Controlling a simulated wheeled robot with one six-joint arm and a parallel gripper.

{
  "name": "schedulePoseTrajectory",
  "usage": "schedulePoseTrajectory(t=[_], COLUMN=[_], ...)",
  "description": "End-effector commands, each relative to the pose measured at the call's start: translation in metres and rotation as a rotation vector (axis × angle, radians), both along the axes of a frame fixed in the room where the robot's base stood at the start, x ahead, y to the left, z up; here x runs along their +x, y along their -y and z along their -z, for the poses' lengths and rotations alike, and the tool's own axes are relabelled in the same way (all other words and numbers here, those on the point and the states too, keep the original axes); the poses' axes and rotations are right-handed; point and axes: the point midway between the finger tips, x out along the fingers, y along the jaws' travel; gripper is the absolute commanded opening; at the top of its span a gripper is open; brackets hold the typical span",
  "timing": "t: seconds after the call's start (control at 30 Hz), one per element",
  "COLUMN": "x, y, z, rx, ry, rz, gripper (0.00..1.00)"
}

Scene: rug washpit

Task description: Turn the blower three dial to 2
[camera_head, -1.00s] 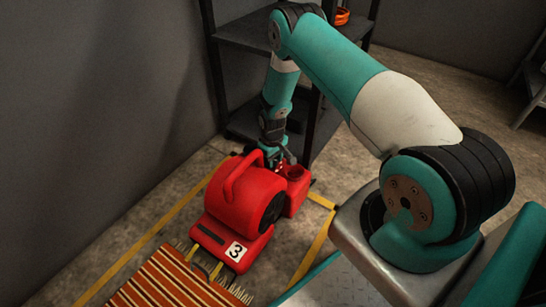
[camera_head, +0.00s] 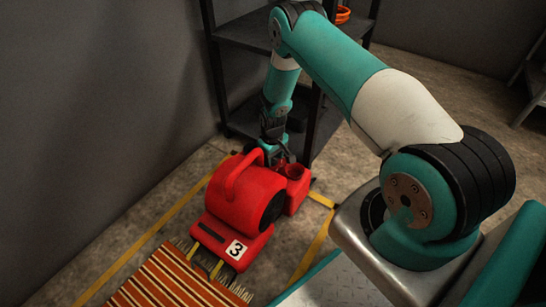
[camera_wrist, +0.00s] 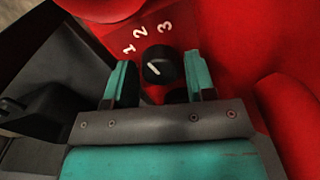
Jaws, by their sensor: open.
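The blower marked 3 (camera_head: 242,200) is a red machine with a top handle, standing on the floor in the head view. Its dial (camera_wrist: 159,62) is a round black knob with a short slanted white mark, on a red panel in the wrist view. White numerals 1, 2 and 3 (camera_wrist: 165,27) arc from left to top around the knob. I cannot tell surely which numeral the mark points to. My gripper (camera_wrist: 160,72) is open, with one teal finger on each side of the dial. Contact with the knob cannot be made out. In the head view the blower partly hides my gripper.
A dark shelf rack (camera_head: 240,122) stands just behind the blower, close to my arm. A striped, fringed rug (camera_head: 172,280) lies in front of the blower. Yellow floor tape (camera_head: 312,250) runs around it. A grey wall (camera_head: 90,110) rises at left.

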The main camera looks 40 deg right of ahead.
Motion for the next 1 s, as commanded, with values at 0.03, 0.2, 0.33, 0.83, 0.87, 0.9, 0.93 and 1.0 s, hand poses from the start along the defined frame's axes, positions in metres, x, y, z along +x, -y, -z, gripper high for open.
schedulePoseTrajectory(t=[0.03,0.2,0.33,0.83,0.87,0.9,0.93,1.0], x=[0.001,0.001,0.001,0.001,0.001,0.001,0.001,0.001], y=[0.000,0.000,0.000,0.000,0.000,0.000,0.000,0.000], z=[-0.009,-0.046,-0.081,-0.168,-0.169,-0.170,-0.171,-0.171], rx=[-0.001,-0.001,-0.001,0.000,0.000,0.000,0.000,0.000], ry=[0.001,0.002,0.002,0.002,0.002,0.002,0.002,0.002], rz=[0.000,0.000,0.000,0.000,0.000,0.000,0.000,0.000], gripper=[0.51,0.51,0.51,0.51,0.51,0.51,0.51,0.51])
